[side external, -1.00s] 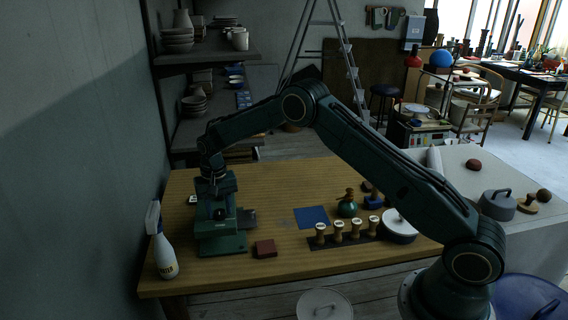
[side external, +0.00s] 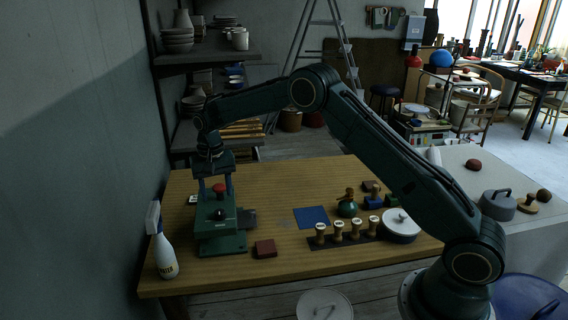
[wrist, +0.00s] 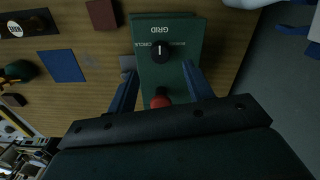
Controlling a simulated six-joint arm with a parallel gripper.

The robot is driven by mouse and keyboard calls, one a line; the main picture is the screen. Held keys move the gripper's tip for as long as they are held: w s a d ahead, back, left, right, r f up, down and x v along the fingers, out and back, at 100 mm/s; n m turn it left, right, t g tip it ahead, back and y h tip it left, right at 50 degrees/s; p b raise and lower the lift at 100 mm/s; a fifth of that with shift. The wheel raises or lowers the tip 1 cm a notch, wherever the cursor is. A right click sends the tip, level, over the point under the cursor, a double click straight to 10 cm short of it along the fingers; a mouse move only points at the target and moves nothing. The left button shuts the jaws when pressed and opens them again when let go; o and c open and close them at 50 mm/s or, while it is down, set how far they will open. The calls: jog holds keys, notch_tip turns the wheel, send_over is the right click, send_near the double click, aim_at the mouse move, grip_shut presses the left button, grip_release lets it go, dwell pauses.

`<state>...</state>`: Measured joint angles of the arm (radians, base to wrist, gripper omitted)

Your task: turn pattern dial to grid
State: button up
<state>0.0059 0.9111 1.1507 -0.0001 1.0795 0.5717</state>
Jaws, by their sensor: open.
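The green machine (side external: 222,243) stands at the left of the wooden table. Its black pattern dial (side external: 219,214) sits on the front, below a red knob (side external: 219,187). In the wrist view the dial (wrist: 161,53) shows a white pointer mark lined up toward the GRID label (wrist: 172,29). My gripper (side external: 215,188) is above the machine, pointing down.
A spray bottle (side external: 163,245) stands left of the machine. A dark red block (side external: 265,249) and a blue square (side external: 311,217) lie to its right. Several wooden-handled stamps (side external: 338,231) stand in a row, with a round lidded pot (side external: 399,225) beyond.

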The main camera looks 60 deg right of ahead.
aim_at(220, 212)
notch_tip(220, 212, up, 7)
jog(key=shift+r, duration=0.2)
dwell(0.5)
jog(key=s+r+n+t, duration=0.3)
jog(key=s+r, duration=1.4)
jog(key=s, duration=0.3)
jog(key=s+f+n+t, duration=0.1)
jog(key=s+f, duration=0.1)
jog(key=s, duration=0.9)
jog(key=s+f+n+t, duration=0.1)
jog(key=s+f+n, duration=0.1)
jog(key=s, duration=0.9)
jog(key=shift+a+n+t, duration=0.15)
jog(key=shift+n+t, duration=0.15)
